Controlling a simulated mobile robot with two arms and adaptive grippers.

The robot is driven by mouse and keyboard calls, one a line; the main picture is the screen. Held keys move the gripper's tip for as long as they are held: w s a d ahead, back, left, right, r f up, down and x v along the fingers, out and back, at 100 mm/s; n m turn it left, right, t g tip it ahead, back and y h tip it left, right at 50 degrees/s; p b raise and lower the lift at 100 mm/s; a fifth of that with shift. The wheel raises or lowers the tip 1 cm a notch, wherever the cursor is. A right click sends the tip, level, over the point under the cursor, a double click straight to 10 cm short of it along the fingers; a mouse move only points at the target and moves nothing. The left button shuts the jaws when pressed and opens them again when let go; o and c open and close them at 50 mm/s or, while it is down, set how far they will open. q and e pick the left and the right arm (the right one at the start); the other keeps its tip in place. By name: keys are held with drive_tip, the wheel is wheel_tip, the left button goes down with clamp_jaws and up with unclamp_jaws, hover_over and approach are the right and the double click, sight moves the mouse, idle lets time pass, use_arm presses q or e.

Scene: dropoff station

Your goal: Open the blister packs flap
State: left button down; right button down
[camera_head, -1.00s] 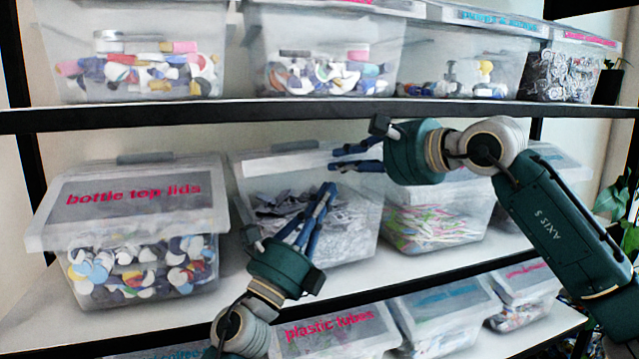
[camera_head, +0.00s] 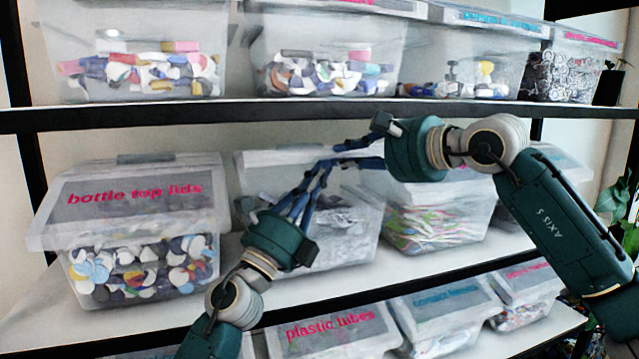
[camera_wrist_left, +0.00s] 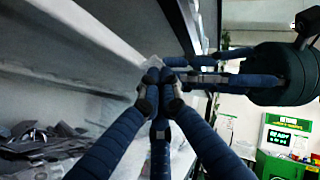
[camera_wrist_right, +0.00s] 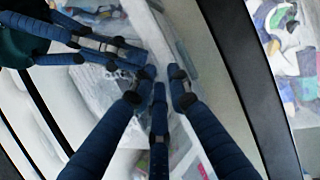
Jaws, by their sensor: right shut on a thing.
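The blister packs box (camera_head: 345,245) is a clear bin of silvery packs, second from the left on the middle shelf. Its pale lid flap (camera_head: 268,160) shows at the top, partly behind my grippers; its label is not readable. My right gripper (camera_head: 345,155) reaches in from the right and is shut on the flap's edge, which lies between its fingers in the right wrist view (camera_wrist_right: 170,85). My left gripper (camera_head: 318,172) comes up from below, in front of the box, its tips just beside the right fingers. In the left wrist view (camera_wrist_left: 160,88) its fingertips are close together; whether they hold anything is unclear.
The bottle top lids box (camera_head: 135,235) stands to the left, and a box of coloured sticks (camera_head: 440,225) to the right. The upper shelf edge (camera_head: 200,115) runs close above my right gripper.

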drive_tip(key=c, duration=1.8)
unclamp_jaws()
drive_tip(key=shift+s+f, duration=0.1)
drive_tip(key=shift+f, duration=0.25)
drive_tip(key=shift+c, duration=0.2)
drive_tip(key=shift+s+d+f, duration=0.1)
